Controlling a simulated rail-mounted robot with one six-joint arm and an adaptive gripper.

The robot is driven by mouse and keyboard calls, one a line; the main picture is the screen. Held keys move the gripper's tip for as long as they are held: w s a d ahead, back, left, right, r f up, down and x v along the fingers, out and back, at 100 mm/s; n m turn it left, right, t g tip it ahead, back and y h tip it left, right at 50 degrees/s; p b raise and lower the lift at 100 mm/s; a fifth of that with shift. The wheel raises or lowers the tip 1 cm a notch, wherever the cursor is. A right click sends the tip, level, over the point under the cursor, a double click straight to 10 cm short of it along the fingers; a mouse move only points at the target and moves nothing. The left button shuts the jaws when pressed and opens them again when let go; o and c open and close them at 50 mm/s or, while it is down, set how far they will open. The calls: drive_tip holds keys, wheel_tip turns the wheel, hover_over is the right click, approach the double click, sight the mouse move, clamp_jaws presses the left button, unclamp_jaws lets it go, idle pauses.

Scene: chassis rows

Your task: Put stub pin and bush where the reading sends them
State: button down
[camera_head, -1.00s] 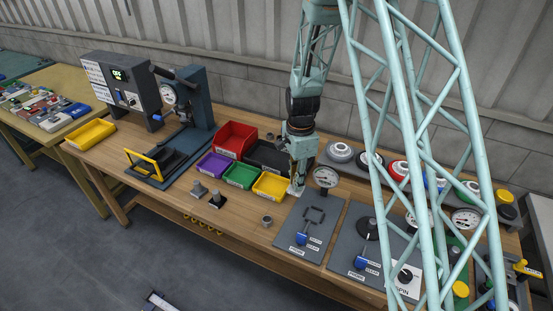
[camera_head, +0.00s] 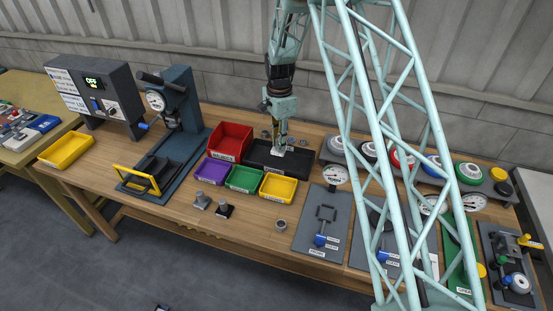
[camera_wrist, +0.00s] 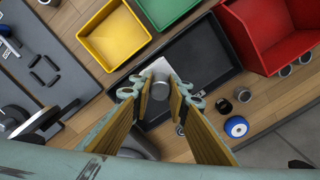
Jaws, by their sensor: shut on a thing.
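My gripper (camera_head: 281,150) is over the black tray (camera_head: 252,158) behind the green and yellow bins. In the wrist view my gripper (camera_wrist: 160,92) is shut on a grey cylindrical part (camera_wrist: 160,89), seen end-on; I cannot tell if it is the stub pin or the bush. A white patch shows beside its end. A grey ring-like part (camera_head: 281,225), bush-like, stands on the bench in front of the yellow bin. The readout box (camera_head: 95,88) shows "OFF".
Red (camera_head: 231,140), purple (camera_head: 212,169), green (camera_head: 243,178) and yellow (camera_head: 278,188) bins stand close to the tray. A press with a dial (camera_head: 156,101) is left. Grey fixture plates (camera_head: 322,235) lie right. Small parts, one blue (camera_wrist: 236,127), lie behind the tray.

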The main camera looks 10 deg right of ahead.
drive_tip(key=shift+w+a+r, duration=0.1)
drive_tip(key=shift+w+r, duration=0.05)
drive_tip(key=shift+w, duration=0.6)
hover_over(277, 166)
drive_tip(key=shift+w+f, duration=0.1)
drive_tip(key=shift+f, duration=3.05)
drive_tip(key=shift+f, duration=0.15)
drive_tip(key=shift+f+p, duration=0.3)
drive_tip(key=shift+f, duration=1.4)
drive_tip(key=shift+f, duration=0.2)
drive_tip(key=c, duration=2.5)
unclamp_jaws()
drive_tip(key=shift+r, duration=0.2)
